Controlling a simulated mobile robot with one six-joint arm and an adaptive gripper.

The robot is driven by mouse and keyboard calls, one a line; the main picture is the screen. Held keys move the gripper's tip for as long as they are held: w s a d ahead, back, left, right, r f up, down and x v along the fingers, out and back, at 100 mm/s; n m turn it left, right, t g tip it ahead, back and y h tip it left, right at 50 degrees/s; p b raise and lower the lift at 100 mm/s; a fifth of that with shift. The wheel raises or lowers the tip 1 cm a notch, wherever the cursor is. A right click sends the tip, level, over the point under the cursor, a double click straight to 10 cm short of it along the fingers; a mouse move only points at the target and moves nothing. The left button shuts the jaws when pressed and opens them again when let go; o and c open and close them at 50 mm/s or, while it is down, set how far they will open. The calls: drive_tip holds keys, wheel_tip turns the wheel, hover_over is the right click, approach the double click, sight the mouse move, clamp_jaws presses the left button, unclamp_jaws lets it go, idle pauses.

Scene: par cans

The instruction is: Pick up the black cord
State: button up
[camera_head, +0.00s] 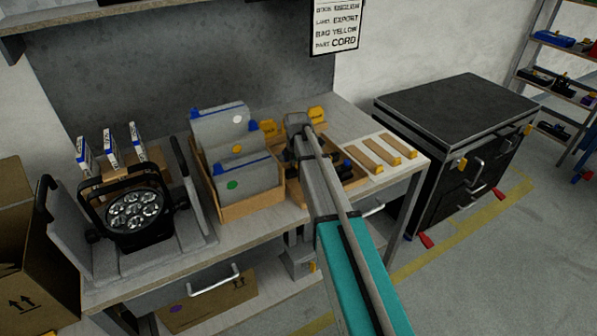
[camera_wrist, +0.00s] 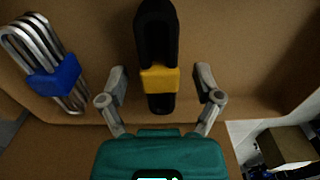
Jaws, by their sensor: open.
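The black cord (camera_wrist: 154,32) lies bundled in a brown tray, with a yellow band (camera_wrist: 159,78) around its lower part. It is upright in the wrist view, at the top centre. My gripper (camera_wrist: 162,80) is open, with one grey finger on each side of the cord and visible gaps between. I cannot tell how far the fingertips are above the tray floor. In the head view my gripper (camera_head: 302,153) is over the tray (camera_head: 350,185) on the workbench, and my arm hides much of the tray and the cord.
A silver cord with a blue band (camera_wrist: 54,77) lies left of the black one. Left of the tray stand a box of grey bags (camera_head: 240,207) and a par can (camera_head: 133,211). A board with yellow-tipped strips (camera_head: 377,162) is right. A sign (camera_head: 336,24) hangs behind.

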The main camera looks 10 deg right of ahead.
drive_tip(key=shift+c, duration=0.3)
clamp_jaws()
drive_tip(key=shift+r, duration=0.2)
wheel_tip(320, 180, up, 2)
drive_tip(key=shift+r+p, duration=0.1)
drive_tip(key=shift+p, duration=1.15)
drive_tip(key=s+r+p, duration=1)
drive_tip(key=s, duration=0.4)
drive_tip(key=shift+a+r+p, duration=0.2)
drive_tip(key=shift+a+p, duration=0.05)
drive_tip(key=shift+p, duration=0.05)
